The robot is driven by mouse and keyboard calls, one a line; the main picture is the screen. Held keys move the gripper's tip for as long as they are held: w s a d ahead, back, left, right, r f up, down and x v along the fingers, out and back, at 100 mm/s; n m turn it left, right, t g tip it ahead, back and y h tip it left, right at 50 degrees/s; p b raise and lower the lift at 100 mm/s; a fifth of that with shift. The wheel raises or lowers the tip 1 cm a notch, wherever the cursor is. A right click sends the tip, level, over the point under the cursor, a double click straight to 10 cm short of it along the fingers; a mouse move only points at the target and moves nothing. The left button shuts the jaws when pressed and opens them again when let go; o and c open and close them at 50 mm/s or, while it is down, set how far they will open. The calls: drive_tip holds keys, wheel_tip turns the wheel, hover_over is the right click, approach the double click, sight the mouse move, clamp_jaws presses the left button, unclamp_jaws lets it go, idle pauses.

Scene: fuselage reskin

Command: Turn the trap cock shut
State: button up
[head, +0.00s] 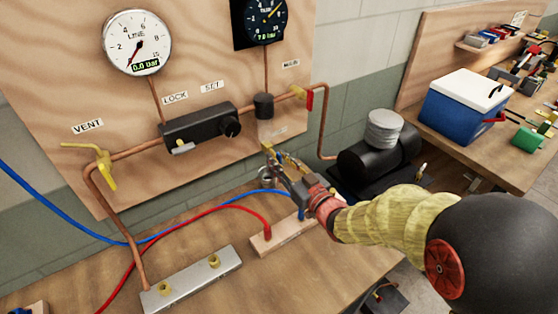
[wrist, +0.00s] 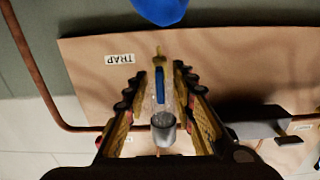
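The trap cock's blue lever (wrist: 160,86) shows in the wrist view between my fingers, in line with the trap bowl. A brass piece (wrist: 160,57) is at its far end. The clear grey trap bowl (wrist: 163,128) is at its near end. In the wrist view my gripper (wrist: 156,74) is open, with a finger on each side of the lever and visible gaps; contact cannot be told.
The regulator (head: 201,124) is left of the trap, and a yellow vent cock (head: 104,169) is farther left. A red-handled valve (head: 309,99) is to the right. Blue and red hoses (head: 190,212) cross the bench below. A black compressor (head: 380,155) stands right of the board.

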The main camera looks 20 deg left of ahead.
drive_tip(key=v, duration=1.1)
drive_tip(key=shift+s+d, duration=0.25)
